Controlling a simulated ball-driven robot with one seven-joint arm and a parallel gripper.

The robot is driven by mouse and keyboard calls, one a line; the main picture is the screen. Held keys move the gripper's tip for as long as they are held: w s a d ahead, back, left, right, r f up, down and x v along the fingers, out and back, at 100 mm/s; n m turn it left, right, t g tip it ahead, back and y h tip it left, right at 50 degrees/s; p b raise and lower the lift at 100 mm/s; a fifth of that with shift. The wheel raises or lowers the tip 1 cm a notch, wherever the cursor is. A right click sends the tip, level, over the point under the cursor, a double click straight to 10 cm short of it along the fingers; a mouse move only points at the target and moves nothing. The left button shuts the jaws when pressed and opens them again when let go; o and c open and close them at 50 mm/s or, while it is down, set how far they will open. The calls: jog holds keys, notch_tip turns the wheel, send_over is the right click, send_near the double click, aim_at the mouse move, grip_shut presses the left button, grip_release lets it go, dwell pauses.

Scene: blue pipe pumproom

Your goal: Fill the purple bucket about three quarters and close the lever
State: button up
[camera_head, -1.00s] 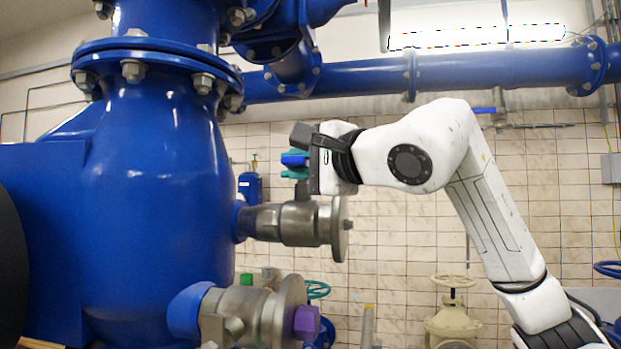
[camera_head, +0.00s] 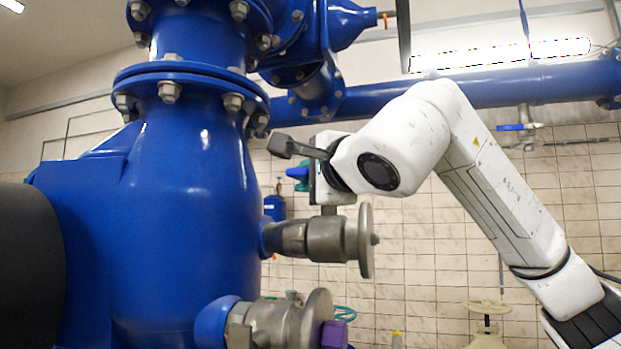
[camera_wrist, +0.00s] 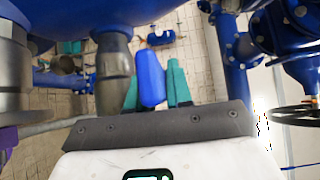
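A metal valve (camera_head: 325,238) sticks out sideways from the big blue pump body, ending in a round flange. A blue lever (camera_head: 297,172) is above it. My gripper (camera_head: 300,180) is at this lever, over the valve. In the wrist view the blue lever (camera_wrist: 150,78) lies between the two teal fingers of my gripper (camera_wrist: 153,92). The left finger seems to touch it, with a thin gap at the right; whether they clamp it is unclear.
The blue pump body (camera_head: 180,220) fills the left. A blue pipe (camera_head: 480,92) crosses behind. A tiled wall (camera_head: 440,250) stands at the back.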

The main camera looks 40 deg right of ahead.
jog(key=o, duration=0.3)
jog(key=shift+w, duration=0.15)
jog(key=shift+o, duration=0.2)
jog(key=shift+s+a+f, duration=0.1)
jog(key=shift+s+a, duration=0.2)
jog(key=shift+s, duration=0.2)
jog(key=b+v, duration=0.2)
jog(key=v, duration=0.8)
jog(key=shift+d, duration=0.15)
